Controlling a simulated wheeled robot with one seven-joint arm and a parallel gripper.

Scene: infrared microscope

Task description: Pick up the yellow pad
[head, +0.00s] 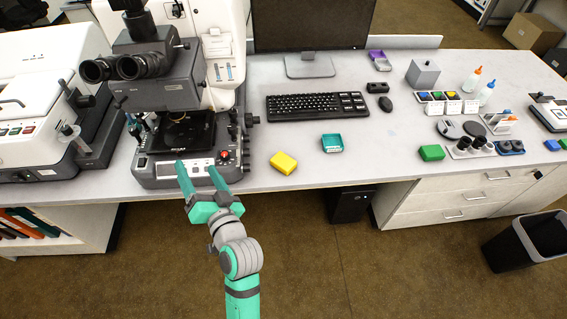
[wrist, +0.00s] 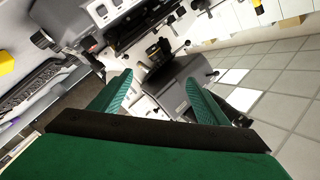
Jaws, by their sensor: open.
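The yellow pad (head: 284,163) lies on the light grey bench near its front edge, to the right of the microscope in the head view. A yellow piece at the left edge of the wrist view (wrist: 7,62) looks like the same pad. My gripper (head: 195,170) is in front of the microscope base, left of the pad and apart from it. Its two green fingers are spread with nothing between them. In the wrist view my gripper (wrist: 158,95) points toward the microscope.
The microscope (head: 175,110) stands close ahead of my gripper. A green block (head: 431,153) is further right. The bench around the pad is clear.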

